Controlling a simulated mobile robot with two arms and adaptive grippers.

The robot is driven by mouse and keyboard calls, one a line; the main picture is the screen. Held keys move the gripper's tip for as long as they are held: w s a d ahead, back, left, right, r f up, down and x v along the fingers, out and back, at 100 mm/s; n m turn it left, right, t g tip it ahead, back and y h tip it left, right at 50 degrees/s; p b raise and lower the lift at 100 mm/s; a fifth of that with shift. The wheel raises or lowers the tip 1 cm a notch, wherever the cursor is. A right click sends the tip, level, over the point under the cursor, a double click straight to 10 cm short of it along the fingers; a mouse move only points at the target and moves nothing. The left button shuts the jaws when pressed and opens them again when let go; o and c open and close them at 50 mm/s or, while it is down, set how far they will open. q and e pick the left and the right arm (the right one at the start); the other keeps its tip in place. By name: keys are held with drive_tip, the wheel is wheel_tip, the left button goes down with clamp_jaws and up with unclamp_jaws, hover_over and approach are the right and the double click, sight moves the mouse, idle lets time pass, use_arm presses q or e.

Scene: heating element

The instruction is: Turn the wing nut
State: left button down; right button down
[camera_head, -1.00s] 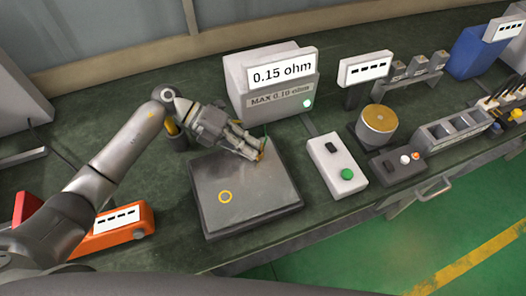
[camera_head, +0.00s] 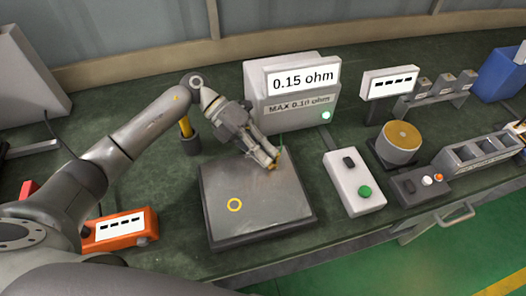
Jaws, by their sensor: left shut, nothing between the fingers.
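My left gripper (camera_head: 272,162) is shut and empty, pointing down at the far right part of the dark square plate (camera_head: 262,212). The wing nut cannot be made out; it may be hidden behind or under my left fingers. A thin green upright line shows just behind the fingertips. My right gripper is not in view.
A white control box (camera_head: 354,182) with a green button stands right of the plate. A yellow-handled tool in a dark holder (camera_head: 190,143) stands behind the arm. An orange meter (camera_head: 120,229) lies at the left. A round tan-topped device (camera_head: 402,137) and grey bins (camera_head: 478,152) stand at the right.

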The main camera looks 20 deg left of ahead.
use_arm(q)
drive_tip(key=shift+s+d, duration=0.2)
drive_tip(key=shift+d, duration=0.1)
